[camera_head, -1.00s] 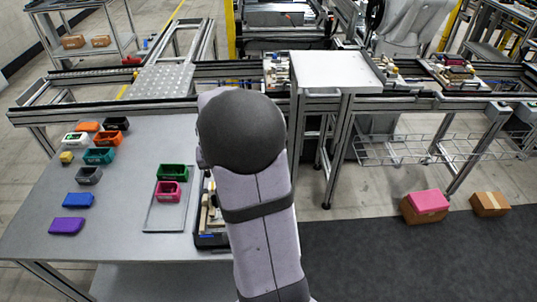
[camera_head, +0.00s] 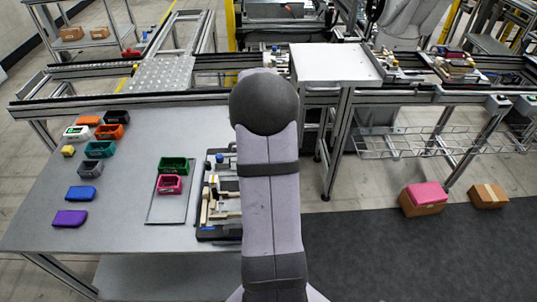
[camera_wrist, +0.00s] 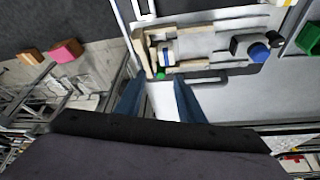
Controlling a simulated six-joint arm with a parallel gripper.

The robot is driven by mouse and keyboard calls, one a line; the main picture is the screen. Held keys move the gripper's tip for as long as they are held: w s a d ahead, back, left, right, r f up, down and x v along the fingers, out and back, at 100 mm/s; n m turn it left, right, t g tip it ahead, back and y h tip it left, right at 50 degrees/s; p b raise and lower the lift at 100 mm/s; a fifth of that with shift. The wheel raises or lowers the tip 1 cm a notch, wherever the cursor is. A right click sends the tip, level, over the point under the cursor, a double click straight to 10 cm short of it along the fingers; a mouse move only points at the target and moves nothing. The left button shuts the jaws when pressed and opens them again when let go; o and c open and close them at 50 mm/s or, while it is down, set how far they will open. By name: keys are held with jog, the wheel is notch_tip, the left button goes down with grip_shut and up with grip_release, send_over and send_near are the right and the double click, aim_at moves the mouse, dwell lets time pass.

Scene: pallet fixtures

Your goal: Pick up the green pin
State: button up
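A small green pin (camera_wrist: 160,74) shows in the wrist view, at the near edge of the fixture pallet (camera_wrist: 205,77), beside light wooden bars and a white cylinder. Whether it stands or lies I cannot tell. My gripper (camera_wrist: 157,92) shows two blue fingers, apart, with only a pale surface seen between them. The pin appears just beyond the fingertips, apart from them. In the head view the pallet (camera_head: 205,234) is partly covered by my arm, and the pin and my gripper are hidden.
A green bin (camera_head: 173,160) and a pink bin (camera_head: 170,184) stand on a tray (camera_head: 168,213) left of the pallet. Several coloured bins and blocks line the table's left side. A blue-topped part (camera_wrist: 259,52) stands on the pallet. The table's (camera_head: 115,210) middle is clear.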

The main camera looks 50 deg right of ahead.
jog(key=shift+f, duration=0.1)
jog(key=shift+p+x, duration=1.3)
jog(key=shift+x, duration=1.15)
jog(key=shift+w+d, duration=0.1)
jog(key=shift+w, duration=0.1)
jog(key=shift+c, duration=0.3)
grip_shut()
